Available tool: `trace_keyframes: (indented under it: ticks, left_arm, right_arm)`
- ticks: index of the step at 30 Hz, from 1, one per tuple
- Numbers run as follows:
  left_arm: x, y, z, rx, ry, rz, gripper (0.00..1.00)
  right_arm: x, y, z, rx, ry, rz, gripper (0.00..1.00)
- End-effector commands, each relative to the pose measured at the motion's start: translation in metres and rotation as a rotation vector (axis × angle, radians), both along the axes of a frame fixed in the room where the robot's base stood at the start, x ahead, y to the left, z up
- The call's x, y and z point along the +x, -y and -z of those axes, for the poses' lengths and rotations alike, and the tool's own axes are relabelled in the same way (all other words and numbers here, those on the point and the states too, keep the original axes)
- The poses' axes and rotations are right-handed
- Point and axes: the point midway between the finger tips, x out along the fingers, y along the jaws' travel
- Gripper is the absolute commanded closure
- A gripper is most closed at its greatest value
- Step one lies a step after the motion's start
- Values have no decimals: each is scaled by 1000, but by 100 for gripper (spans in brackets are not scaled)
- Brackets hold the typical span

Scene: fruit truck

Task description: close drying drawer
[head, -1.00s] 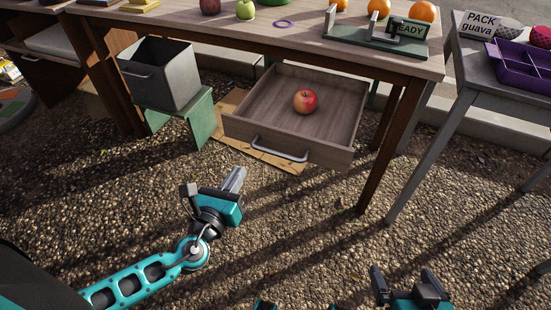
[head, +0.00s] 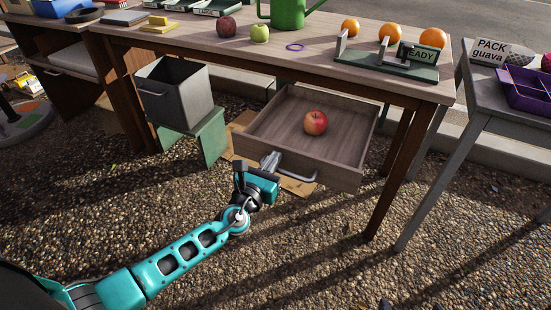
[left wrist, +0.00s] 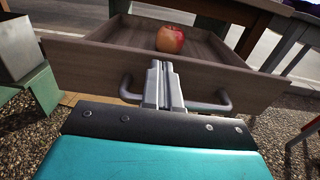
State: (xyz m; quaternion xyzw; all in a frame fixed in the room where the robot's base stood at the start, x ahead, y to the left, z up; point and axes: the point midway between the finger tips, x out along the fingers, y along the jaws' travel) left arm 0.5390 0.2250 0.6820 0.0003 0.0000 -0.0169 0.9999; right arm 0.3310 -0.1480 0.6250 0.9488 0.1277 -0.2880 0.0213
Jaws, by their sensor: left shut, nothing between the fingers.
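The wooden drawer (head: 262,152) is open under the table, pulled out toward me, with a grey bar handle (head: 298,175) on its front. A red and yellow apple (head: 315,123) lies inside it. My left gripper (head: 270,160) is shut and empty, its fingertips at the drawer's front by the left part of the handle. In the left wrist view the shut fingers (left wrist: 160,72) overlap the middle of the handle (left wrist: 215,103), in front of the drawer front (left wrist: 90,68). I cannot tell whether they touch. Only small dark bits of my right gripper (head: 385,304) show at the bottom edge.
A grey bin (head: 175,92) on a green stool (head: 210,140) stands left of the drawer. The wooden table (head: 200,38) above carries fruit, a green watering can (head: 288,12) and a green rack (head: 385,66). A grey side table (head: 482,95) stands at the right. The gravel in front is open.

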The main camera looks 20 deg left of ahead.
Motion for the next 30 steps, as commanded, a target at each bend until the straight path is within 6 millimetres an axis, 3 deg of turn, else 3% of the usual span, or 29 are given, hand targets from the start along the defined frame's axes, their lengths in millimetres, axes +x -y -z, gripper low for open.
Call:
trace_keyframes:
  ticks: [6, 20, 26, 30]
  left_arm:
    - [15, 1, 0, 0, 0, 0, 100]
    - [18, 1, 1, -1, 0, 0, 100]
    - [36, 1, 1, -2, 3, -1, 100]
    - [59, 2, 2, -2, 4, 0, 100]
  right_arm:
    - [0, 0, 3, 0, -1, 1, 0]
    - [-1, 1, 5, -1, -3, 1, 0]
    - [-2, 1, 15, -2, -9, 0, 0]
    - [-2, 0, 23, -1, -14, -3, 0]
